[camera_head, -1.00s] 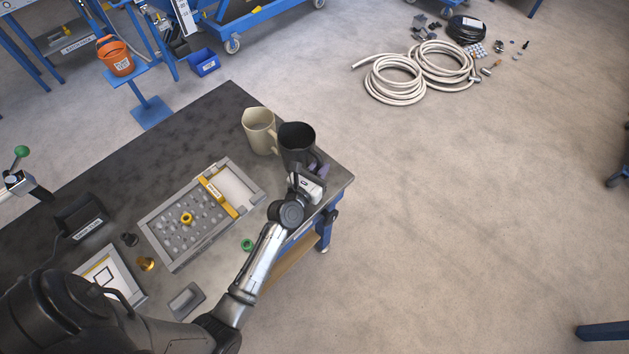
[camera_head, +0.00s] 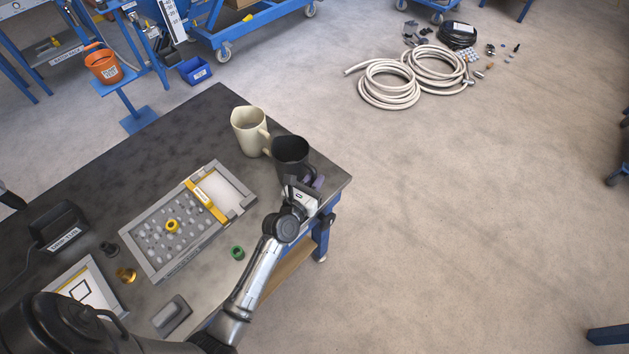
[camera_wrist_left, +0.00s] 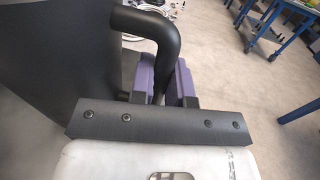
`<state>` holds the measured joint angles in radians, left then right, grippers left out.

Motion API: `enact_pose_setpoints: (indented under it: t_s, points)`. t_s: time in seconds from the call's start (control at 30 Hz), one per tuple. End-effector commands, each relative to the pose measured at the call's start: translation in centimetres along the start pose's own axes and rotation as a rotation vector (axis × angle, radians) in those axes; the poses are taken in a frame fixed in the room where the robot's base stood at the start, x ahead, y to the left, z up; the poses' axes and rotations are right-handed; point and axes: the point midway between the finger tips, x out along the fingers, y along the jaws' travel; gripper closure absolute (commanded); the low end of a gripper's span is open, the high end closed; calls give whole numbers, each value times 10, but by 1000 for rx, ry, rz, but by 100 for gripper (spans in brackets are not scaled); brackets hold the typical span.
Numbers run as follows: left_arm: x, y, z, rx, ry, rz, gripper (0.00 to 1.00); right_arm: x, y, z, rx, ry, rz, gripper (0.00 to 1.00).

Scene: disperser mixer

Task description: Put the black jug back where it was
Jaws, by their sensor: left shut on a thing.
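The black jug (camera_head: 291,150) is near the far right corner of the dark table, beside the cream jug (camera_head: 249,130). My left gripper (camera_head: 314,184) is shut on the black jug's handle, on the side facing the table's right end. In the left wrist view, the purple fingers (camera_wrist_left: 168,78) close around the lower part of the black handle (camera_wrist_left: 158,38), and the jug's dark wall (camera_wrist_left: 60,60) fills the left. The jug looks upright. Its base is partly hidden by my gripper, so I cannot tell whether it touches the table. My right gripper is not in view.
A grey tray (camera_head: 153,268) with small parts and a yellow bar lies left of my forearm. A green ring (camera_head: 237,253) lies near the front edge. The table's right edge is close to the jug. Hoses (camera_head: 390,84) lie on the floor beyond.

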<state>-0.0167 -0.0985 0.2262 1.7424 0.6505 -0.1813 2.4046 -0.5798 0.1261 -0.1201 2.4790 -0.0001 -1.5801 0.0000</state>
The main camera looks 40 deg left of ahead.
Motion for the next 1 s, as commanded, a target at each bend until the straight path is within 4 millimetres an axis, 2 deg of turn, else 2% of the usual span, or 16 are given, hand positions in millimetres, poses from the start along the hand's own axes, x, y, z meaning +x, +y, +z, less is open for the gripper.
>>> enact_pose_setpoints:
  t_s: [0.23, 0.27, 0.5, 0.83, 1.0]
  points:
    - [0, 0, -3, 2, -2, 1, 100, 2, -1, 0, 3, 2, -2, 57]
    - [0, 0, -3, 0, 0, 0, 81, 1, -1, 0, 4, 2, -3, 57]
    - [0, 0, -3, 0, 0, 0, 58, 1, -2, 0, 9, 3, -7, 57]
    - [-2, 0, 1, 0, 1, 0, 58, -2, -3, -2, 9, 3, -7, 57]
    - [-27, 0, 0, 0, 3, 0, 58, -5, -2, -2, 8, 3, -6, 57]
